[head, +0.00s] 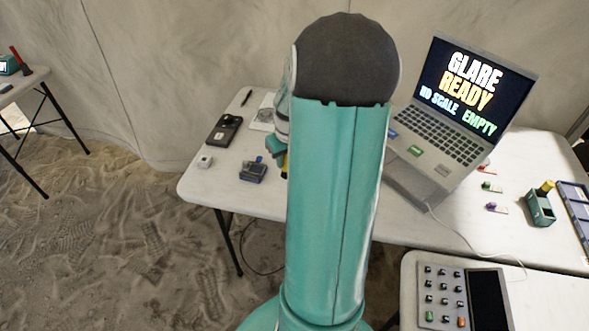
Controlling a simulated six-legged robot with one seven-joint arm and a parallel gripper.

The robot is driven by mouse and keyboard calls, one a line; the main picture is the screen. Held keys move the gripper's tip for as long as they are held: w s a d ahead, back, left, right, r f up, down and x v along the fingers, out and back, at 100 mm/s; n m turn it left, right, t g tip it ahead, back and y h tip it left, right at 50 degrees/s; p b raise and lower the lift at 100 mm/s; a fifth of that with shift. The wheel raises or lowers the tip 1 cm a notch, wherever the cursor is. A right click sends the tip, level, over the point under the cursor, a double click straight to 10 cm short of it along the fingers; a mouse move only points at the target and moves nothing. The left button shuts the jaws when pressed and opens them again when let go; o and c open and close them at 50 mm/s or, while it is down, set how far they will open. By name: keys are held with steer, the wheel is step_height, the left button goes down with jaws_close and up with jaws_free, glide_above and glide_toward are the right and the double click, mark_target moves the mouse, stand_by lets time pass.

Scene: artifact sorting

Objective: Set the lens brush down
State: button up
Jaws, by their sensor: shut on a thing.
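My gripper (276,148) shows only in part at the left edge of my teal arm, over the left part of the table. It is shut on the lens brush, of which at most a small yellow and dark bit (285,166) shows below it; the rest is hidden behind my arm. I cannot tell whether the brush touches the table. The white folding table (222,178) lies beneath. A small dark grey block with a blue part (253,171) sits just left of the gripper.
A black handheld device (224,130), a small white cube (205,160) and a pen (246,98) lie at the left. A laptop (440,125) reading "GLARE READY" stands right of my arm. A teal holder (541,208) and blue tray (575,208) are far right. A keypad panel (463,297) is in front.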

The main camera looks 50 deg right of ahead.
steer(key=shift+w+d+f, duration=0.1)
steer(key=shift+d+f, duration=0.75)
steer(key=shift+f, duration=0.65)
steer(key=shift+w+d+f, duration=0.15)
steer(key=shift+d+f, duration=0.7)
steer(key=shift+f, duration=0.7)
steer(key=shift+w+d+f, duration=0.1)
steer(key=shift+d+f, duration=0.75)
steer(key=shift+f, duration=0.65)
steer(key=shift+f, duration=0.15)
steer(key=o, duration=1)
